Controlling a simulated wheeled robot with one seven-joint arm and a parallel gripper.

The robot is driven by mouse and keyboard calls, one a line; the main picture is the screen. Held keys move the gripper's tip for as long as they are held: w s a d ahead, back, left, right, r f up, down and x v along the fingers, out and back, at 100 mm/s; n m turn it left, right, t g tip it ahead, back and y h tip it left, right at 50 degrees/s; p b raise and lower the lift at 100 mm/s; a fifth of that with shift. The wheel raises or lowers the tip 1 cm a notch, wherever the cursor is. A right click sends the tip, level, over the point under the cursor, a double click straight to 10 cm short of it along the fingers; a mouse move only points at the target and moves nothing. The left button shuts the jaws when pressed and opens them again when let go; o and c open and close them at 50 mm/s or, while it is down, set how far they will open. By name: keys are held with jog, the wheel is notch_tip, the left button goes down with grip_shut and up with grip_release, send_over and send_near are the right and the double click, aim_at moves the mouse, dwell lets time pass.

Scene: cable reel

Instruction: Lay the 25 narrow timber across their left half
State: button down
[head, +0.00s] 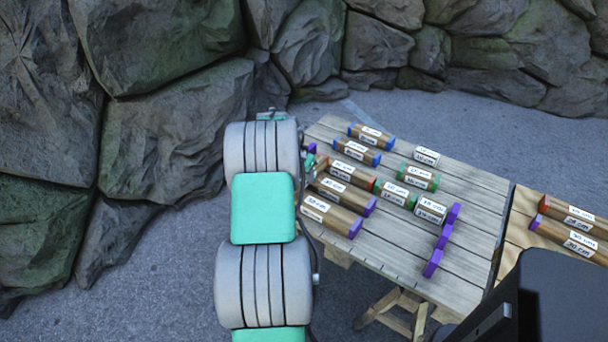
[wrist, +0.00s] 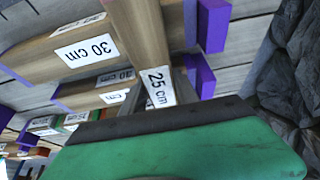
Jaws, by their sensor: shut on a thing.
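My gripper (wrist: 165,108) is shut on a timber labelled 25 cm (wrist: 143,35), seen in the wrist view. This timber runs crosswise above two timbers with purple ends, one of them labelled 30 cm (wrist: 60,48). I cannot tell whether it touches them. In the head view my arm hides most of the gripper, and only a small teal part (head: 311,160) shows at the table's left edge. There, two purple-ended timbers (head: 330,214) (head: 342,194) lie side by side, with a red-ended timber (head: 352,173) behind them.
Blue-ended timbers (head: 371,137) and green-ended timbers (head: 417,178) lie farther back on the plank table (head: 465,185). Several purple pieces (head: 443,237) stand near its right side. A second table at the right holds a red-ended timber (head: 572,215) and a purple-ended one (head: 568,239). Rocks border the back.

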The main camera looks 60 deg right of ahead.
jog(key=shift+f, duration=0.1)
jog(key=c, duration=0.8)
grip_release()
jog(key=shift+c, duration=0.2)
